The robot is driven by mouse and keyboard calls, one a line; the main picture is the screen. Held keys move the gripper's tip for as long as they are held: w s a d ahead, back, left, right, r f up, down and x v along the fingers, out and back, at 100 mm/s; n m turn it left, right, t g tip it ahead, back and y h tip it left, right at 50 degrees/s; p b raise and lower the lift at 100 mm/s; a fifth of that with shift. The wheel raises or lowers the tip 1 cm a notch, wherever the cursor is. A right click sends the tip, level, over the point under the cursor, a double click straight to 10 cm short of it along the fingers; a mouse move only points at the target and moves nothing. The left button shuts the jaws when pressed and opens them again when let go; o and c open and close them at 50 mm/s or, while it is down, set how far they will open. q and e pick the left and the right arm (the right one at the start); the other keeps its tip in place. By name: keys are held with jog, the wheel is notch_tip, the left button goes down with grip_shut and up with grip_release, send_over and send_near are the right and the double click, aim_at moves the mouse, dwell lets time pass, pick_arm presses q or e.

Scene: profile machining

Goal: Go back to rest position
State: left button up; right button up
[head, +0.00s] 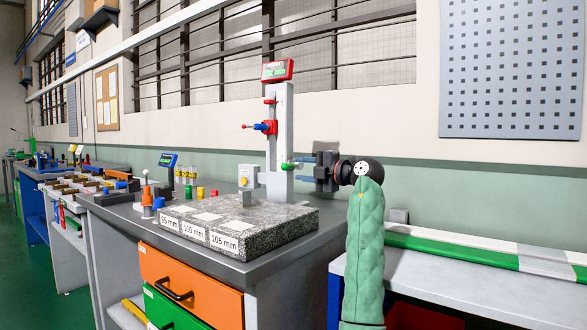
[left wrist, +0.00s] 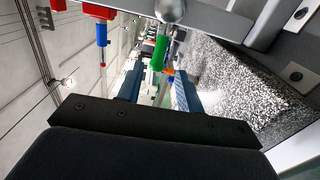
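My left gripper (head: 297,169) is at the end of my green arm, which comes up from the bottom of the head view. Its blue fingers point left toward the column of the height gauge (head: 280,125). In the left wrist view the two fingers (left wrist: 157,92) stand apart, with nothing seen held between them. A green handle of the gauge (left wrist: 161,50) shows just beyond the fingertips; I cannot tell whether they touch it. My right gripper is not in view.
A granite plate (head: 282,226) with labels and a small grey block (head: 245,199) lies on the workbench (head: 120,212). A shelf (head: 430,281) with green and white profiles (head: 455,252) is at right.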

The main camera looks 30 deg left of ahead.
pick_arm(q)
jog(key=shift+s+d, duration=0.1)
jog(key=shift+d, duration=0.6)
